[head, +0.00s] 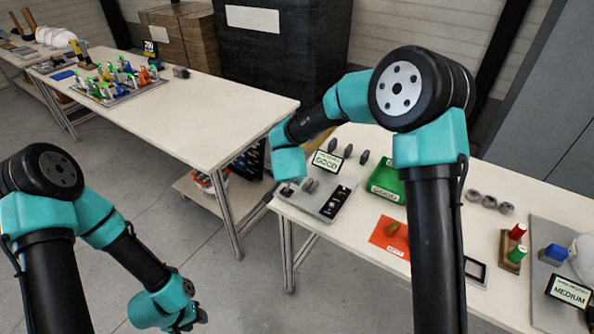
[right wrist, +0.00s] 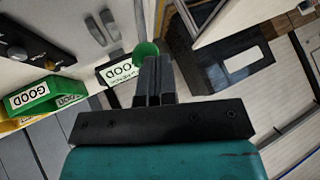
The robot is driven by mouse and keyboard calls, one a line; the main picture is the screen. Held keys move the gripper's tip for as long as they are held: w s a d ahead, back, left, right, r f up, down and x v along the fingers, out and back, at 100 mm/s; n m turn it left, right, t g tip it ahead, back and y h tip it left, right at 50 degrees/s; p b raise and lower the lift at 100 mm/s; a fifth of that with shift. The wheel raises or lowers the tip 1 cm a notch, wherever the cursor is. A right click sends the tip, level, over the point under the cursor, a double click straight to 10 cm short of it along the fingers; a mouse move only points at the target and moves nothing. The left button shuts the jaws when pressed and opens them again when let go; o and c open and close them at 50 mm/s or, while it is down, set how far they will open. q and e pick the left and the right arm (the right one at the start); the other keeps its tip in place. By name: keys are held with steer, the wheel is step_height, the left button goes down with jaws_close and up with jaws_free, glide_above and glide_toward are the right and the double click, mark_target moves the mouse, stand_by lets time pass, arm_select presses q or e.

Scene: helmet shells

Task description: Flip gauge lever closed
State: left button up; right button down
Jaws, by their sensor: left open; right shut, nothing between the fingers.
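I cannot make out which part is the lever. My right gripper (right wrist: 153,72) is shut and empty; its fingers point past a green round thing (right wrist: 146,50). In the head view my right wrist hangs above the plate's left end and hides part of that area. My left gripper (head: 190,322) is open and empty, low over the floor, away from both tables.
A green bin (head: 388,180), an orange mat (head: 385,238), grey cylinders (head: 490,202) and a red-and-green-pegged block (head: 510,250) lie rightward. Another table (head: 200,110) stands left, its front largely clear.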

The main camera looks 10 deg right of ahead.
stand_by(0.3)
steer(key=shift+r, duration=0.75)
steer(key=w+a+r+v, duration=0.1)
steer(key=a+v, duration=0.1)
steer(key=v, duration=1)
steer(key=shift+r, duration=0.2)
